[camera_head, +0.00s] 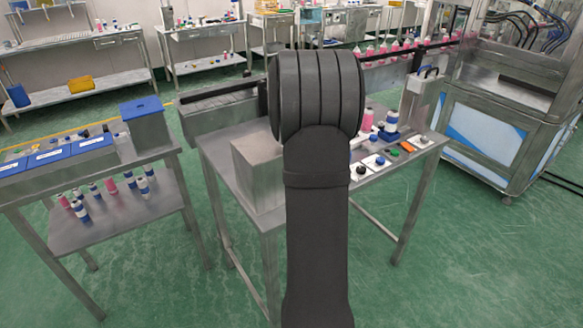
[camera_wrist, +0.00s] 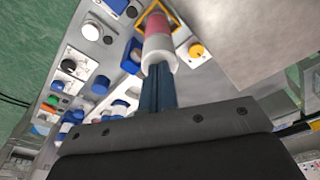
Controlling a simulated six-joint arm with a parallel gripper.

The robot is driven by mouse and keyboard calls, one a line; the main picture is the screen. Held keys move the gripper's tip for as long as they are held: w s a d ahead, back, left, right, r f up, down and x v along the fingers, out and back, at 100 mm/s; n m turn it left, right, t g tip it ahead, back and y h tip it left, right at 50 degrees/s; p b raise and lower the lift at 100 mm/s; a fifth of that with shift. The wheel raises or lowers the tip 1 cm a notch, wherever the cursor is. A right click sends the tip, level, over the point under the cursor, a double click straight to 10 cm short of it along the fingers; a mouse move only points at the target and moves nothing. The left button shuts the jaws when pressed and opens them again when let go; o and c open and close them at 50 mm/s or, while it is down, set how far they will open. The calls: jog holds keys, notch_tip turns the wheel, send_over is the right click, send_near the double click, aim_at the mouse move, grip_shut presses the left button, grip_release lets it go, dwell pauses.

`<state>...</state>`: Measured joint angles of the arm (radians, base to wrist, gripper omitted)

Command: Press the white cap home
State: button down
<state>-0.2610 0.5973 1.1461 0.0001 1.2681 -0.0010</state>
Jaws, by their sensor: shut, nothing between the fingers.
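In the wrist view, a pink bottle (camera_wrist: 157,24) stands in a yellow square frame. Its white cap (camera_wrist: 159,55) sits at the end nearest my gripper. My gripper (camera_wrist: 158,72) shows as dark blue fingers, shut together with nothing between them. The fingertips reach the cap in the picture and overlap its lower edge; I cannot tell whether they touch it or how far down the cap sits. In the head view my arm hides the gripper. A pink bottle (camera_head: 368,119) shows just right of my arm there; I cannot tell if it is the same one.
Blue and white bottles (camera_head: 390,123) and small coloured buttons (camera_head: 407,147) crowd the table right of my arm. A grey metal box (camera_head: 257,172) stands on its left. A yellow knob (camera_wrist: 196,50) sits close to the bottle. A row of pink bottles (camera_head: 395,47) lines a conveyor behind.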

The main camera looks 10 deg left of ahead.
jog(key=shift+f, duration=0.3)
jog(key=shift+r, duration=0.1)
notch_tip(320, 180, up, 10)
jog(key=shift+r, duration=0.2)
dwell(1.0)
notch_tip(320, 180, down, 8)
jog(key=shift+f, duration=0.1)
dwell(0.6)
